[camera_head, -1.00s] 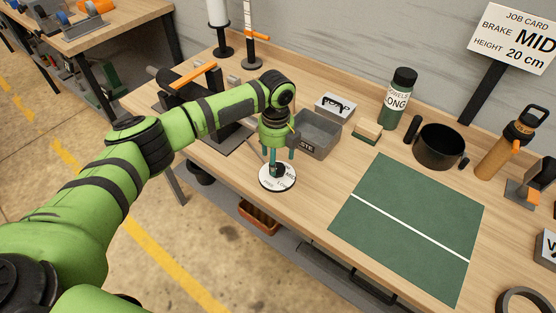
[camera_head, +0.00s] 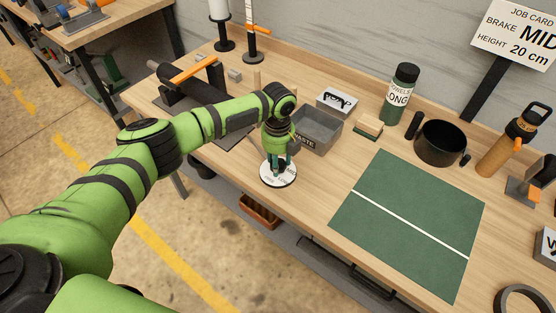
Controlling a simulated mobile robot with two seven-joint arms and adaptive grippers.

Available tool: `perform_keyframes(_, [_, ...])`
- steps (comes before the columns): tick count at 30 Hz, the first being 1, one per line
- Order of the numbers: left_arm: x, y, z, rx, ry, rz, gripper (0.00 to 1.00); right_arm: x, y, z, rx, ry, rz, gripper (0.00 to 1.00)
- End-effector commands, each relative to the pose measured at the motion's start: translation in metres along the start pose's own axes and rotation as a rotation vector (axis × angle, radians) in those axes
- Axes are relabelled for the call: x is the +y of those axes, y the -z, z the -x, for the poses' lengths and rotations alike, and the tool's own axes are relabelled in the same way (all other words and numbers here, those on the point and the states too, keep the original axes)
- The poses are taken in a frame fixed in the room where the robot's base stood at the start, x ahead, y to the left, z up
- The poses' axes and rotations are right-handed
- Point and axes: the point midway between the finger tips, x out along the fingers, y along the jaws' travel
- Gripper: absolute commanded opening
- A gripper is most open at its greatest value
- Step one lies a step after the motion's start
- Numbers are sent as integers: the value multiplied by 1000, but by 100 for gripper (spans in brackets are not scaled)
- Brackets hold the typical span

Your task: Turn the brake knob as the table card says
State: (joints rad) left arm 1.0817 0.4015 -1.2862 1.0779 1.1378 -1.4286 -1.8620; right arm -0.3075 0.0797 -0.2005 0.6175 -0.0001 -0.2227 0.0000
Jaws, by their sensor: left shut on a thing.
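The job card (camera_head: 515,35) on a post at the back right reads BRAKE MID, HEIGHT 20 cm. The brake knob's round white dial (camera_head: 278,174) lies at the front edge of the bench, with small lettering partly covered. My left gripper (camera_head: 278,167) points down over the dial's middle and is shut on the brake knob. The knob itself is mostly hidden by the fingers, so its exact pointing cannot be read. My right gripper is not in view.
A grey waste bin (camera_head: 315,130) stands close behind the gripper. A green mat (camera_head: 410,225) with a white line lies to the right. A black pot (camera_head: 440,143), a towels canister (camera_head: 399,95) and an orange bottle (camera_head: 507,148) stand behind it. A dark roller device (camera_head: 200,85) is behind my arm.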

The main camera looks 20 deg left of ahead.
Motion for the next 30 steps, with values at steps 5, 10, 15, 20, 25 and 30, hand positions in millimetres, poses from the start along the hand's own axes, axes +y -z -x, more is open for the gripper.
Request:
perform_keyframes(5, [0, 1, 0, 3, -1, 36, 13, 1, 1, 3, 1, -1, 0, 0])
perform_keyframes(10, [0, 2, 0, 4, -2, 122, 13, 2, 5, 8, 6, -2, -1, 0])
perform_keyframes(15, [0, 2, 1, 5, -3, 259, 13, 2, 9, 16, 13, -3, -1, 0])
perform_keyframes(20, [0, 2, 1, 6, -3, 411, 13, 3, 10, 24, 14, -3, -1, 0])
perform_keyframes(25, [0, 2, 1, 6, -3, 573, 13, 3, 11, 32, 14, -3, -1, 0])
perform_keyframes(30, [-1, 2, 1, 5, -3, 734, 13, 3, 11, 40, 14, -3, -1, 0])
